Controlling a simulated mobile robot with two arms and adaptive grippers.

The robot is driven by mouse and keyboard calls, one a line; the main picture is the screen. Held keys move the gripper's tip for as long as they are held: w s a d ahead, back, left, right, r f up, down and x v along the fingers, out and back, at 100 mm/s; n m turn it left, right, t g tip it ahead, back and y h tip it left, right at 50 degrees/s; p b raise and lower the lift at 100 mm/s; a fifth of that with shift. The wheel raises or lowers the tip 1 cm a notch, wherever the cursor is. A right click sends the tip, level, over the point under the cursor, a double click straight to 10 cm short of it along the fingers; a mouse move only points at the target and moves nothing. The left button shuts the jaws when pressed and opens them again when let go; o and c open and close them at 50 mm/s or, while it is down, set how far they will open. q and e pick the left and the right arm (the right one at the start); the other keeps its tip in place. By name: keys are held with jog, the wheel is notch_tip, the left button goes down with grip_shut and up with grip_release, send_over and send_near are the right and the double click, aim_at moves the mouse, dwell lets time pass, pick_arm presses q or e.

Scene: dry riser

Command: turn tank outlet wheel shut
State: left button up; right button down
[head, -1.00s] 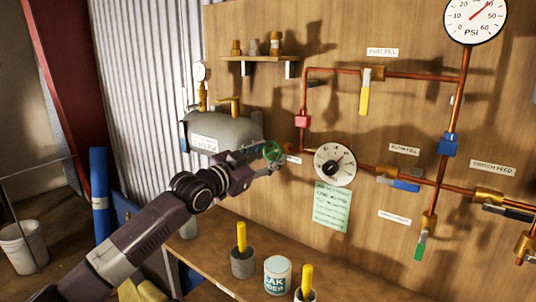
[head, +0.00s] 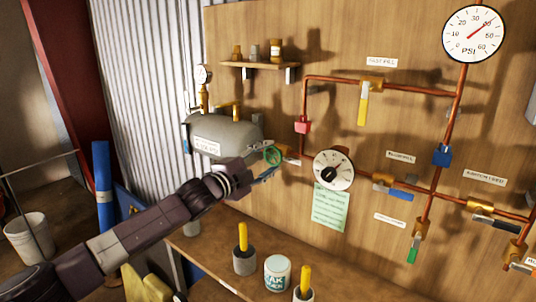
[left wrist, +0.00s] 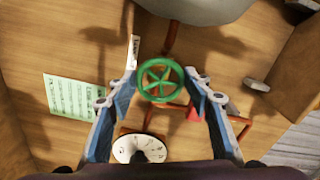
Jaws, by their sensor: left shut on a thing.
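The green tank outlet wheel (head: 272,156) is a small spoked handwheel on the pipe at the right end of the grey tank (head: 215,137). In the left wrist view, the wheel (left wrist: 160,84) sits between the blue fingertips of my left gripper (left wrist: 164,88), one at each side of its rim. My left gripper (head: 264,174) is shut on the wheel, reaching it from below in the head view. The exact contact at the rim is hard to see. My right gripper is not in view.
A round dial (head: 333,169) and a green note (head: 329,207) are on the board close to the right. Copper pipes with several lever valves lie further right. A bench (head: 215,262) below holds a tin (head: 277,273) and yellow-handled tools in cups.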

pick_arm(q)
jog(key=shift+f+m, duration=0.1)
jog(key=shift+m, duration=0.6)
jog(key=o, duration=1.2)
jog(key=shift+c, duration=0.2)
jog(key=v, duration=1.2)
